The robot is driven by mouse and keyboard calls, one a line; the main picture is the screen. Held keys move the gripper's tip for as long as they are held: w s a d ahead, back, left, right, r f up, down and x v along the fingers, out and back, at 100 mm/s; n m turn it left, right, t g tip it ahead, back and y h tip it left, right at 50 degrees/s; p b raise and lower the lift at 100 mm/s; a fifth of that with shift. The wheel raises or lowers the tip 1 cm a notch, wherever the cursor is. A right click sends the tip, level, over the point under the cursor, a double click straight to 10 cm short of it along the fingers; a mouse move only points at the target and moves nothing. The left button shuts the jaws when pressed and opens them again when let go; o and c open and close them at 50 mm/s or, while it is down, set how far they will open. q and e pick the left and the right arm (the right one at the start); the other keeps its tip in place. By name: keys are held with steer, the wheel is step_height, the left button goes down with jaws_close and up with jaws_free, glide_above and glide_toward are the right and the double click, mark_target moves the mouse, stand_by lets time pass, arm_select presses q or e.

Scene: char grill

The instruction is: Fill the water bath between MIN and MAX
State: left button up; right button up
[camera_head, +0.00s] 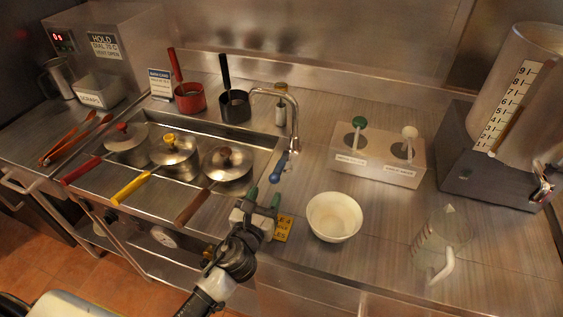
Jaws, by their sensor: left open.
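The water bath (262,153) is a long steel basin let into the counter. Three lidded pans sit in it: a red-handled one (126,143), a yellow-handled one (174,155) and a brown-handled one (227,164). The water level and any MIN or MAX marks cannot be made out. A curved steel tap (292,115) stands at the bath's right end, with a blue lever (281,163) low on it. My left gripper (264,198) is open and empty, with green-tipped fingers, just in front of and below the blue lever, apart from it. My right gripper is out of view.
A white bowl (334,217) and a clear jug (439,240) stand on the right counter. A two-pump box (380,153) and a large graduated dispenser (516,95) stand behind. A yellow tag (283,228) is beside my gripper.

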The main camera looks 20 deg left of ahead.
mark_target(278, 169)
arm_select(q)
steer(key=shift+w+r, duration=0.15)
steer(key=shift+w, duration=0.3)
steer(key=w, duration=0.2)
steer(key=shift+w+d+r+p, duration=0.15)
steer(key=shift+w+r+p, duration=0.05)
steer(key=shift+w+p, duration=0.2)
steer(key=w, duration=0.4)
steer(key=shift+w+f, duration=0.25)
steer(key=shift+w, duration=0.05)
steer(key=shift+w+d, duration=0.1)
steer(key=shift+w, duration=0.65)
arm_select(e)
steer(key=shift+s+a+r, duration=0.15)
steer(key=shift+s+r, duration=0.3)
arm_select(q)
jaws_close()
